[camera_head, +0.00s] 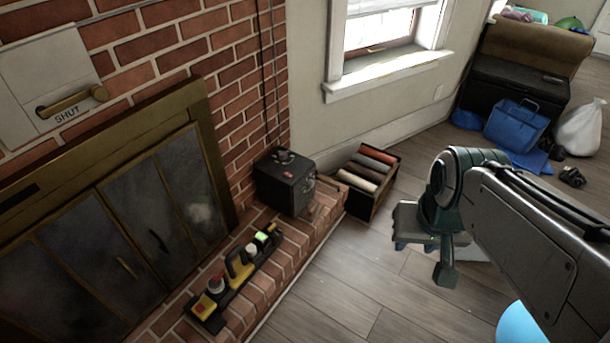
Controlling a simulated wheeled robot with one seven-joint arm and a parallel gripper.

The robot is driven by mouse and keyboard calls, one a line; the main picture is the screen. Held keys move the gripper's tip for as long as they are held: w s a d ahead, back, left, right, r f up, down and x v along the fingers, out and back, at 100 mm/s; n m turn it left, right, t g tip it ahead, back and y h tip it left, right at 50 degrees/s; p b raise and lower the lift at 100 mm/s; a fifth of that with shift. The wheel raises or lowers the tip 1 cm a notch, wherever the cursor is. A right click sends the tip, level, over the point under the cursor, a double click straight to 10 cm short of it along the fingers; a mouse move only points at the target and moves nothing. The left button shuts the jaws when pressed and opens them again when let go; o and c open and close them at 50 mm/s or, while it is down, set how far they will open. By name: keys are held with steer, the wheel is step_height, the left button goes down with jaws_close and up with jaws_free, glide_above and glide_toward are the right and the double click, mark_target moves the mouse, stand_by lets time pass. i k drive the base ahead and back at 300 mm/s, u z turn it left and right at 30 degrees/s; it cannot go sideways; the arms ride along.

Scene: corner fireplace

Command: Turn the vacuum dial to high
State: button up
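No dial marked for a vacuum can be made out. A black box (287,182) with a top handle and a small red mark stands on the brick hearth; it may be the vacuum, but no dial shows clearly on it. A long black strip (232,297) lies on the hearth in front of the fireplace. It carries a red-and-yellow part (204,307), a round grey-and-red knob-like part (216,284), a yellow handle-like part (239,268) and a bright green part (262,237). My gripper (416,243) hangs over the floor, apart from these; its fingers are unclear.
The fireplace doors (125,235) fill the left, below a wall plate marked SHUT (50,85). A crate of rolls (370,180) stands beside the hearth. A blue bag (515,125) and a white sack (580,128) sit at back right. Floor before the hearth is clear.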

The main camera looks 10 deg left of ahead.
mark_target(272, 229)
steer(key=i, duration=0.8)
steer(key=u, duration=0.85)
steer(key=i, duration=0.55)
steer(key=u, duration=0.45)
